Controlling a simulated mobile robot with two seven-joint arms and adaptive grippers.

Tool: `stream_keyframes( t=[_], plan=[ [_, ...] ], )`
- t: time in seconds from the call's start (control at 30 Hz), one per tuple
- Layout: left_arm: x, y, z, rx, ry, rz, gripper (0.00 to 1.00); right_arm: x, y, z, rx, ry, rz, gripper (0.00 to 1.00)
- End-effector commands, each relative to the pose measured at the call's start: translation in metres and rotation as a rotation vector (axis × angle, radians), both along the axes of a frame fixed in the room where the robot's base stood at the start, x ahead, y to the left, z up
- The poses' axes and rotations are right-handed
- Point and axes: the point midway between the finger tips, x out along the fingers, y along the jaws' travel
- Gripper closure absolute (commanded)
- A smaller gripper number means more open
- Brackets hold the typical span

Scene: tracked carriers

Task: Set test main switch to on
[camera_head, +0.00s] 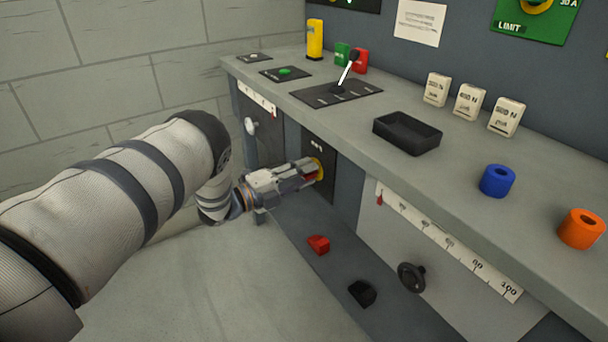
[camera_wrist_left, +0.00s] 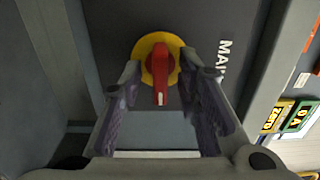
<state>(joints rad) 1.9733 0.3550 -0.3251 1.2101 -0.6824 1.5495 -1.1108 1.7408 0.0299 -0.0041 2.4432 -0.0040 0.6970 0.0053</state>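The main switch is a red handle on a round yellow plate, set in a dark panel. In the left wrist view the red handle (camera_wrist_left: 161,82) points down the picture, with part of the word "MAIN" beside it. In the head view the yellow plate (camera_head: 318,167) shows on the front below the counter, partly hidden by my left gripper (camera_head: 308,172). My left gripper is open, its two fingers on either side of the handle, with visible gaps and no clear contact. My right gripper is not in view.
The counter (camera_head: 330,112) overhangs above my left gripper. It carries a lever (camera_head: 347,70), a black tray (camera_head: 407,133), several white weights, and blue (camera_head: 497,180) and orange (camera_head: 581,229) rings. A red block (camera_head: 318,244) and a black knob (camera_head: 411,277) are lower down.

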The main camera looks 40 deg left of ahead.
Motion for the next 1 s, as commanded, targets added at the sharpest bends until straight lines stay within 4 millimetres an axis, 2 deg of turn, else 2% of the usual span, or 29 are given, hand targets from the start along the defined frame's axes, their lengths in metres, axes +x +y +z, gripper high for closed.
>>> stream_keyframes(
  t=[0.17,0.27,0.5,0.7,1.0],
  plan=[
    [-0.001,0.0,0.0,-0.001,0.0,-0.001,0.7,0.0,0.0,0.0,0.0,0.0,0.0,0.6],
    [-0.012,0.005,0.0,-0.001,0.003,0.0,0.7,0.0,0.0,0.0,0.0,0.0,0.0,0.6],
    [-0.072,0.03,0.0,-0.001,0.004,0.003,0.7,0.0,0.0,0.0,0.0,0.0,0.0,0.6],
    [-0.105,0.044,0.0,-0.001,0.001,0.001,0.7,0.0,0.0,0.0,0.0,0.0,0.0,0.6],
    [-0.112,0.046,0.0,0.0,0.0,0.0,0.7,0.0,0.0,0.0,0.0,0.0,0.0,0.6]
  ],
)
